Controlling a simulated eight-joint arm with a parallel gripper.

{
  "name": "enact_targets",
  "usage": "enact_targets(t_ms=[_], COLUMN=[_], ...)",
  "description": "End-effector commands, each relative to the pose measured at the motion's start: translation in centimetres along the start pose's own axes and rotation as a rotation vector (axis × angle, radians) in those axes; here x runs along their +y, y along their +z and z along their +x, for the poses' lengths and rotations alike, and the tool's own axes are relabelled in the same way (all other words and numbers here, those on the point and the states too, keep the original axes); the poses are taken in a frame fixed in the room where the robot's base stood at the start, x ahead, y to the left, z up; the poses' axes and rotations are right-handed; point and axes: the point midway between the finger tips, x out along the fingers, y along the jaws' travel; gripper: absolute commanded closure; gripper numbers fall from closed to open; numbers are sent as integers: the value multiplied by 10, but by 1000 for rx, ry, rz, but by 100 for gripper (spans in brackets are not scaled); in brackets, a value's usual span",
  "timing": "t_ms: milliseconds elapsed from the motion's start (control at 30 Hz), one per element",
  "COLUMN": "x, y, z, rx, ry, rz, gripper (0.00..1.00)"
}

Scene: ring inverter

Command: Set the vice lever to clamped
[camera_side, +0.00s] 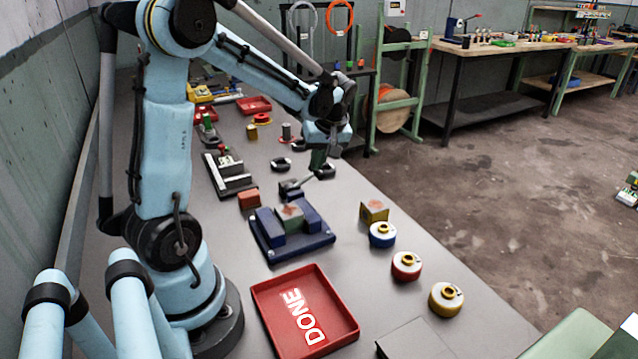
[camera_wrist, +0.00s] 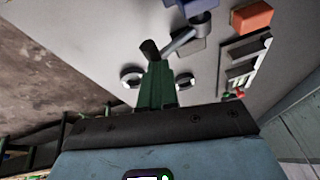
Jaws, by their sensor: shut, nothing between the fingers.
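The blue vice (camera_side: 322,238) sits on the bench, its two blue jaws on either side of a greenish-grey block (camera_side: 291,214) with a reddish top. Its grey lever (camera_side: 294,188) is at the vice's far end, slanting up toward my gripper. In the wrist view the lever (camera_wrist: 180,42) ends in a dark knob (camera_wrist: 149,48). My gripper (camera_side: 318,167) is shut and empty, its green fingers pointing down beside the lever's end. In the wrist view my fingertips (camera_wrist: 158,64) appear right by the knob; I cannot tell whether they touch. Part of the vice is cut off there.
A red tray marked DONE (camera_side: 347,338) lies nearer the camera. Blue (camera_side: 382,236), red (camera_side: 406,267) and yellow (camera_side: 446,300) round pieces stand along the right edge, near a tan block (camera_side: 374,211). An orange block (camera_side: 249,199) is left of the vice. Dark rings (camera_side: 281,164) lie near my gripper.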

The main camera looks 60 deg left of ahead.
Motion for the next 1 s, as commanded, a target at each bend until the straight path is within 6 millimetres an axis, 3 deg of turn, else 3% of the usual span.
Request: enact_targets(t_ms=[400,1000], x=[15,17], y=[2,3], z=[12,16], rx=[0,-2], ry=[4,9], rz=[0,-6], gripper=[100,100])
